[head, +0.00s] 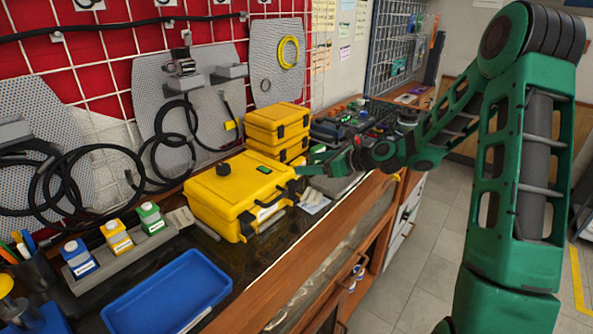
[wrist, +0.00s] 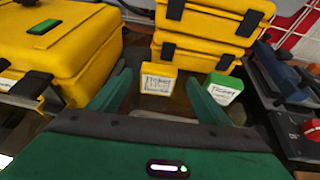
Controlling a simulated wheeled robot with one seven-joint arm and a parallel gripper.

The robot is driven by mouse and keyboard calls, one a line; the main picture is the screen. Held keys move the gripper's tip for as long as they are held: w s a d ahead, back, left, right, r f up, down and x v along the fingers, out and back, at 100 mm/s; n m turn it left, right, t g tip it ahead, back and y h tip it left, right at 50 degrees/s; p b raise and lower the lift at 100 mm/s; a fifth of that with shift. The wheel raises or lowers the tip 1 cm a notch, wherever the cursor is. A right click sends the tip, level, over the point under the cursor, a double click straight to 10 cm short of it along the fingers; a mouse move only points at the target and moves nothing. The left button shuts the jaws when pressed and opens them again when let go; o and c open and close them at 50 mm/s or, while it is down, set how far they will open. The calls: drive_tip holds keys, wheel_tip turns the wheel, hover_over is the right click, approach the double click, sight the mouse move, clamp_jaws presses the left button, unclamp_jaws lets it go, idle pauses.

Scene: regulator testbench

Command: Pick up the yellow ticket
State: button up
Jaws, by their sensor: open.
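In the wrist view a small yellow ticket (wrist: 158,79) with a white label stands in front of the stacked yellow cases. My gripper (wrist: 158,88) is open, with one green finger at each side of the picture's middle, and the yellow ticket shows between and beyond the fingertips. No contact with it is visible. A green ticket (wrist: 223,88) with a white label is just right of the right finger. In the head view my gripper (head: 318,166) is low over the bench beside the yellow cases; I cannot make out the yellow ticket there.
A large yellow case (head: 238,192) is left of my gripper, with a smaller stack of yellow cases (head: 277,124) behind. Dark equipment (wrist: 288,85) stands to the right in the wrist view.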

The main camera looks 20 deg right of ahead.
sight(301, 164)
drive_tip(key=x, duration=0.5)
drive_tip(key=c, duration=1.1)
